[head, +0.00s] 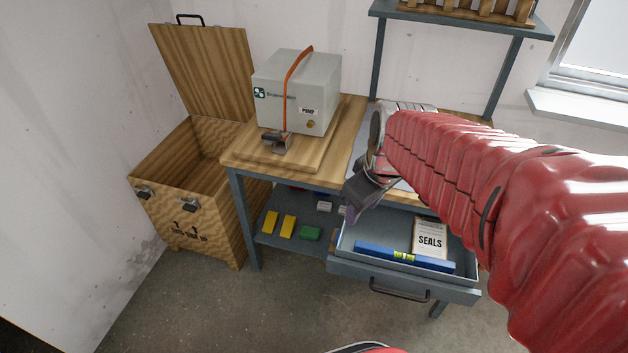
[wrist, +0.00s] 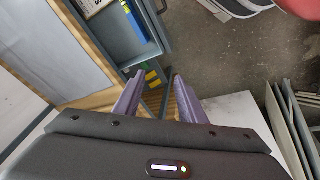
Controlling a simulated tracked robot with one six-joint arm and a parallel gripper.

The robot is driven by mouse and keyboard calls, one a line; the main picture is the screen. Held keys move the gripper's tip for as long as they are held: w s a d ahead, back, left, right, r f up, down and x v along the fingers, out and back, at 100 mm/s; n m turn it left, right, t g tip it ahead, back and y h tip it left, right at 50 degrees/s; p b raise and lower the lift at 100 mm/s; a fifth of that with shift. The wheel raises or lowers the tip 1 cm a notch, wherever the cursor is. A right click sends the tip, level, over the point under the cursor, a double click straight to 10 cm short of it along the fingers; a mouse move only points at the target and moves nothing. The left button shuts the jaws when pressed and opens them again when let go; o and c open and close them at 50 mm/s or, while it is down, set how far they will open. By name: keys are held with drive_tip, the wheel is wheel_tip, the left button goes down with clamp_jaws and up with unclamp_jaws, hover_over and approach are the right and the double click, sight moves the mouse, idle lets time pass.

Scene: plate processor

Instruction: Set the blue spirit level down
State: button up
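The blue spirit level (head: 405,257), with a yellow-green vial section in its middle, lies flat in the open grey drawer (head: 365,250), along the front wall. In the wrist view its blue edge (wrist: 134,21) shows inside the drawer. My gripper (head: 357,198) is above and left of the drawer, beside the bench edge, apart from the level. In the wrist view my gripper's two purple fingers (wrist: 158,78) are spread with nothing between them.
A white SEALS packet (head: 430,238) lies behind the level in the drawer. A strapped grey pump box (head: 297,90) stands on the wooden bench top. An open wooden crate (head: 200,215) stands at left. Yellow blocks (head: 288,226) and a green block (head: 310,233) lie on the lower shelf.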

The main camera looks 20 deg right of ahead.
drive_tip(key=s+a+r+m+t, duration=0.2)
drive_tip(key=s+a+r+m, duration=0.2)
drive_tip(key=s+a, duration=0.3)
drive_tip(key=shift+s+a+r, duration=0.35)
drive_tip(key=shift+a+r, duration=0.15)
drive_tip(key=shift+a, duration=0.3)
drive_tip(key=shift+c, duration=0.7)
